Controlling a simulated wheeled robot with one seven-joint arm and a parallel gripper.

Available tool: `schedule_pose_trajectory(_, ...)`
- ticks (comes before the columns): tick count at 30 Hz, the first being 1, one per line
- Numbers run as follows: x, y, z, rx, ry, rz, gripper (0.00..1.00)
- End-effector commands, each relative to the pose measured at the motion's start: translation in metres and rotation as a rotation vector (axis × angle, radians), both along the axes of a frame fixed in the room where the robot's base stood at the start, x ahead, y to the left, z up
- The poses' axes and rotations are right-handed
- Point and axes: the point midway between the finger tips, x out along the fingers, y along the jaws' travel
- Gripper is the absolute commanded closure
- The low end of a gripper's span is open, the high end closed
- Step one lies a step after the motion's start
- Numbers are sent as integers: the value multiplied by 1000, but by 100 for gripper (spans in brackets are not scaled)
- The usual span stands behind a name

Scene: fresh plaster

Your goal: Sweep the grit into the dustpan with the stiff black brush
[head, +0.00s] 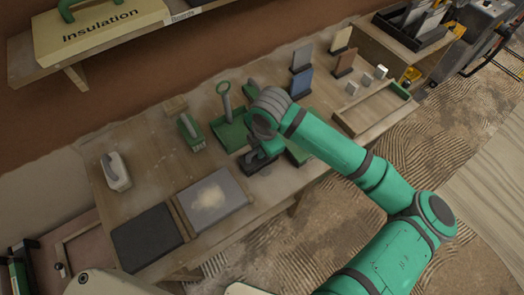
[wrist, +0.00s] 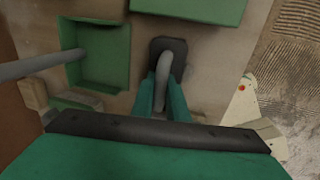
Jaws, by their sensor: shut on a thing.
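The stiff black brush (head: 256,164) stands on the bench below my gripper (head: 262,152), in the middle of the head view. In the wrist view, its black block (wrist: 168,47) and curved grey handle show, and my gripper (wrist: 162,88) is shut on that handle. The green dustpan (head: 231,134) lies just behind the brush, its grey handle sticking up. It also shows in the wrist view (wrist: 108,55). The grit (head: 208,196) is a pale, dusty patch on a grey board (head: 232,190), left of the brush and apart from it.
A black slab (head: 147,238) lies left of the board. A green-bodied tool (head: 190,130) and a pale tool with a grey handle (head: 116,172) stand at the back left. A green piece (head: 300,151) lies right of my gripper. Upright blocks and a wooden tray (head: 373,110) stand farther right.

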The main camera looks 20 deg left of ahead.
Motion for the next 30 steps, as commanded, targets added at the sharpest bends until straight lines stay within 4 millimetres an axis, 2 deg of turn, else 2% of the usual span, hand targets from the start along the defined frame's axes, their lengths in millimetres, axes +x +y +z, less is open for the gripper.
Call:
schedule_pose_trajectory(25, 36, 48, 0, 1, 0, 3, 100)
schedule_pose_trajectory(30, 33, 44, 12, 1, -2, 3, 100)
